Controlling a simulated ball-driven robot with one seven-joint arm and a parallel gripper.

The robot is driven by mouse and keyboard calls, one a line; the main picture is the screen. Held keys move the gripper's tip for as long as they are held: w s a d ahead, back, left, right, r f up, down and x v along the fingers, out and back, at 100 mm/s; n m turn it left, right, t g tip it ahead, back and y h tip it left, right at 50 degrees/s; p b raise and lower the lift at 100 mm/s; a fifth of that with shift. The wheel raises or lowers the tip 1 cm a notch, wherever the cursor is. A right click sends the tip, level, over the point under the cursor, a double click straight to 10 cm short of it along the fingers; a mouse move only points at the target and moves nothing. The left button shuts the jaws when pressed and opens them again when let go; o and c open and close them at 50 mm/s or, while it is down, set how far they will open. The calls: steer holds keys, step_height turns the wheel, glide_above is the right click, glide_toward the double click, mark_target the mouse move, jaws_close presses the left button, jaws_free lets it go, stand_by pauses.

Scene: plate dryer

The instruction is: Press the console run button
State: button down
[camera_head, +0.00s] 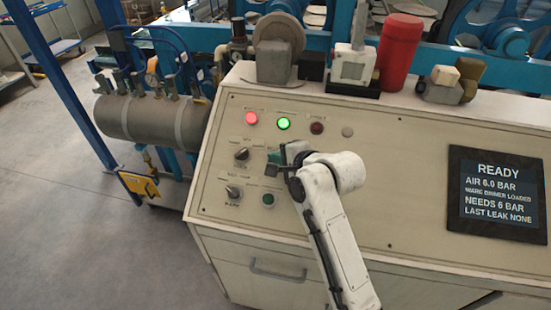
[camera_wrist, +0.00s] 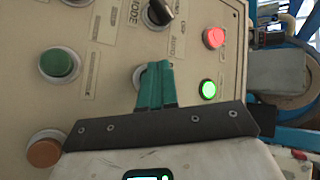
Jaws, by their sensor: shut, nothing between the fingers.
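The sloped beige console (camera_head: 400,170) carries lamps, knobs and buttons. My gripper (camera_head: 276,156) is shut and empty over the panel, right of a black selector knob (camera_head: 241,153). In the wrist view its green fingers (camera_wrist: 155,84) overlap a grey-ringed control (camera_wrist: 139,76). They hide most of it, and I cannot tell whether they touch it. A green button (camera_head: 268,199) sits lower on the panel; it also shows in the wrist view (camera_wrist: 59,63). An orange button (camera_wrist: 44,152) is in the wrist view, hidden by my arm in the head view. I cannot read which is the run button.
A red lamp (camera_head: 251,117) and a green lamp (camera_head: 284,123) are lit; a dark red lamp (camera_head: 317,127) looks unlit. Another selector (camera_head: 233,190) is at lower left. The screen (camera_head: 497,193) reads READY. A red cylinder (camera_head: 399,50) stands on the console's back edge.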

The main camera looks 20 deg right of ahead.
steer(key=shift+w+d+f, duration=0.1)
steer(key=shift+w+f, duration=0.1)
steer(key=shift+f, duration=0.2)
stand_by(0.8)
steer(key=shift+r, duration=0.15)
steer(key=shift+s+a+r+p, duration=0.3)
steer(key=shift+r+p, duration=0.35)
steer(key=shift+p, duration=0.35)
steer(key=shift+s, duration=0.1)
steer(key=r+p, duration=0.1)
steer(key=s+a+r+p, duration=0.1)
steer(key=p, duration=0.1)
steer(key=s+r+p, duration=0.1)
steer(key=r, duration=0.1)
steer(key=shift+a+r+p, duration=0.1)
steer(key=shift+a+p, duration=0.1)
steer(key=shift+p, duration=0.15)
stand_by(0.5)
